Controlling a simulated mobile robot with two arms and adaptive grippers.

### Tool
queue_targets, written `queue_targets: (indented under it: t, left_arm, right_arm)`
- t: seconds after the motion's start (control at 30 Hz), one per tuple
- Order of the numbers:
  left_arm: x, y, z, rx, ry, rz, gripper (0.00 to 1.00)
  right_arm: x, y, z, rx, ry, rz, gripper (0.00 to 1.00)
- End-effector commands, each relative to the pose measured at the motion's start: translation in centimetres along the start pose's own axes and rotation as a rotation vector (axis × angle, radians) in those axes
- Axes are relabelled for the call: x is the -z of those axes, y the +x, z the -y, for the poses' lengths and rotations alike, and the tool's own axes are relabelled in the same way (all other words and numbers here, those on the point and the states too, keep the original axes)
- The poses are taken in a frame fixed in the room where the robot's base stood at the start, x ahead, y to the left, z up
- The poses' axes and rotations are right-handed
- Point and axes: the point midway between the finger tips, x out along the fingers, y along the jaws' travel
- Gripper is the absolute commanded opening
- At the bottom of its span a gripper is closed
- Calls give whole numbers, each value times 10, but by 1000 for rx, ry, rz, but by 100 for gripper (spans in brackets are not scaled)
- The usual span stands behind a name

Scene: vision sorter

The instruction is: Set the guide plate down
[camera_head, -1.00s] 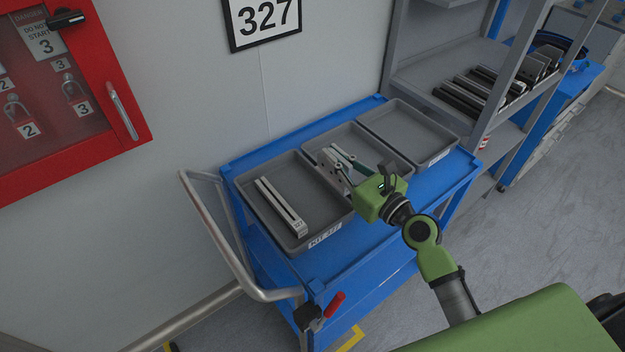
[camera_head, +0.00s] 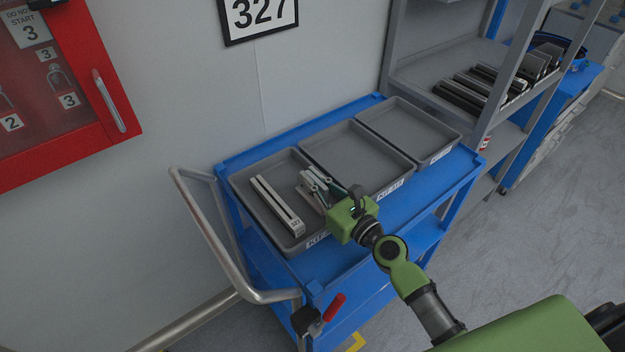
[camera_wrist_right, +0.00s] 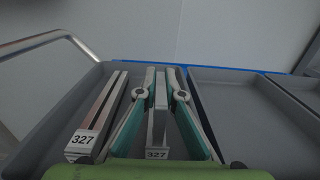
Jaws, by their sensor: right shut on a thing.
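My right gripper (camera_head: 311,179) is shut on a narrow grey plate, the guide plate (camera_wrist_right: 158,122), which has a 327 label on its near end. In the wrist view the two fingers (camera_wrist_right: 160,82) press it from both sides. The held plate is in or just above the left grey tray (camera_head: 287,244), at its right side. I cannot tell whether it touches the tray floor. A similar long light piece (camera_head: 277,204) with a 327 label lies in the same tray to the left, apart from it; it also shows in the wrist view (camera_wrist_right: 101,115). My left gripper is out of view.
The trays stand on a blue cart (camera_head: 338,262) with a metal handle (camera_head: 212,226). The middle tray (camera_head: 357,150) and right tray (camera_head: 408,130) are empty. A grey shelf (camera_head: 455,70) with dark parts stands at the right, a red cabinet (camera_head: 62,100) hangs at the left.

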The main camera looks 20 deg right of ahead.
Motion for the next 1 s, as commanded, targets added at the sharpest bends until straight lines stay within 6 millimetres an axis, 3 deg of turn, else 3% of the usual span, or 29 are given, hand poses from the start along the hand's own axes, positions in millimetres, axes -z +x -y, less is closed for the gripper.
queue_targets:
  t: [0.1, 0.13, 0.17, 0.57, 0.77, 1.0]
  left_arm:
    - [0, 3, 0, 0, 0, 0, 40]
    - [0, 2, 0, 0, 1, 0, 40]
    - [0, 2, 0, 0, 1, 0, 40]
    - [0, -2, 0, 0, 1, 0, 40]
    - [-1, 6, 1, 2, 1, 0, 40]
    - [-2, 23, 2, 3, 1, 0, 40]
  right_arm:
    - [2, 0, 0, 1, 0, 3, 0]
    - [2, 0, 0, 0, 0, 0, 16]
    - [2, 0, 0, 0, 0, 0, 24]
    - [-2, 0, 0, 0, 0, 0, 25]
    - [3, -28, 0, -1, -1, -3, 25]
    - [5, -80, 0, -1, -1, -3, 25]
